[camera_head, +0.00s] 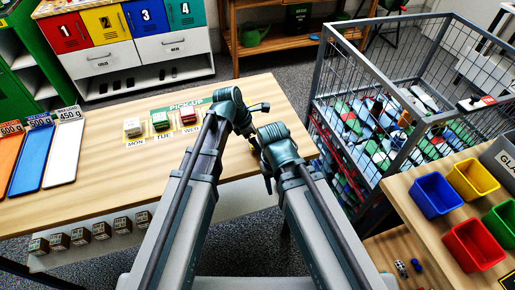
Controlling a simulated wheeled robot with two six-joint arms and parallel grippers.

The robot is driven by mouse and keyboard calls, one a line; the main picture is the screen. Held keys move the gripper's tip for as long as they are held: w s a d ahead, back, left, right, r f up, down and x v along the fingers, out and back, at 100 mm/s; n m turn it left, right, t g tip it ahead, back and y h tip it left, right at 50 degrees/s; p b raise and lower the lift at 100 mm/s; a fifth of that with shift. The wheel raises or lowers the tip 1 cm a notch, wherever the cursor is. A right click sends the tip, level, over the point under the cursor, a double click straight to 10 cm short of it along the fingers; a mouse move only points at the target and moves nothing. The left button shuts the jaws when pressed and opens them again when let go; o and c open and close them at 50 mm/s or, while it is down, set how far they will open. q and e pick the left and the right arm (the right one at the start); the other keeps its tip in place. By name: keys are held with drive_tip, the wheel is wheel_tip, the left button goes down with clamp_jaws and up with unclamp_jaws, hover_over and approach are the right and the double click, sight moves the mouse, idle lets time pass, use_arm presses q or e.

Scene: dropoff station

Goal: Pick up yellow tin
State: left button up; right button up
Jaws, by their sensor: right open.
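I cannot make out a yellow tin in the head view. Three small packs stand on the pick-up mat (174,135): a pale one (132,127) over MON, a green and white one (160,121) over TUE and a red and white one (188,116) towards WED. My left gripper (262,107) is small, at the end of its folded arm, right of the mat; its jaws are unclear. My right gripper (267,182) is open, partly hidden by its own wrist, above the table's right part. My arms hide some of the table.
Orange (8,158), blue (35,157) and white (64,152) trays lie at the wooden table's left. A wire cage (350,70) full of items stands right. Blue (436,194), yellow (473,179), red (474,245) and green bins (503,222) sit on the right table.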

use_arm(q)
drive_tip(key=c, duration=1.4)
drive_tip(key=shift+r, duration=0.1)
use_arm(e)
drive_tip(key=shift+r, duration=0.1)
